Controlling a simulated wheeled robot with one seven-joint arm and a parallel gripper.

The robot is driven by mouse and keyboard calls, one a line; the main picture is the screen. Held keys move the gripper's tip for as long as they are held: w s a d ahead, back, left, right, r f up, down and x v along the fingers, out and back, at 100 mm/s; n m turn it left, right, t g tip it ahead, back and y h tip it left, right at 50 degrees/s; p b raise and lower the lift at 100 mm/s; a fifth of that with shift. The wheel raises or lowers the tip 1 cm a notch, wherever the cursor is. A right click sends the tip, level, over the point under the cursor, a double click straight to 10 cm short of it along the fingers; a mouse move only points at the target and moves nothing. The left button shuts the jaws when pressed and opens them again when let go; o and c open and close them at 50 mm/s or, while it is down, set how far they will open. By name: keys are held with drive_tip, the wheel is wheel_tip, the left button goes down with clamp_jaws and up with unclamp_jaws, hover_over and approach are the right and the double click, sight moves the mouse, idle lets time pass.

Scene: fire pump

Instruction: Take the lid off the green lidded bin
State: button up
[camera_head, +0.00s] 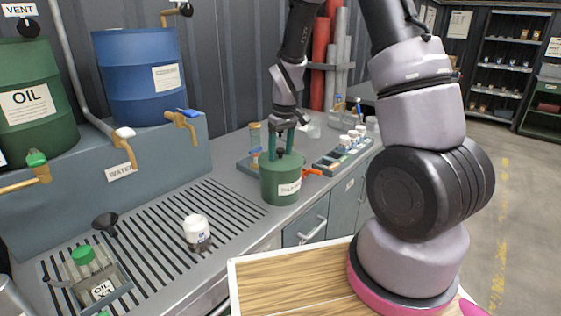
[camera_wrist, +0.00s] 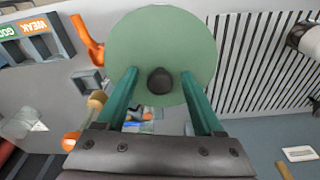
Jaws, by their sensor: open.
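The green lidded bin (camera_head: 281,182) stands on the grey counter, upright, with a pale label on its front. Its round green lid (camera_wrist: 160,45) is on top, with a dark round knob (camera_wrist: 160,81) near the middle. My gripper (camera_head: 281,142) is right above the bin, pointing down. Its two green fingers (camera_wrist: 160,88) are open, one on each side of the knob, with a visible gap to it in the wrist view. How far the fingertips are above the lid is hard to tell.
An orange object (camera_head: 312,172) lies close to the bin's right side. A tray with small bottles (camera_head: 345,148) stands behind right. A slotted drain grate (camera_head: 160,235) with a white jar (camera_head: 196,230) lies left. Blue (camera_head: 140,75) and green (camera_head: 38,100) drums stand at the back left.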

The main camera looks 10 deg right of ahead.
clamp_jaws()
drive_tip(key=shift+r, duration=0.15)
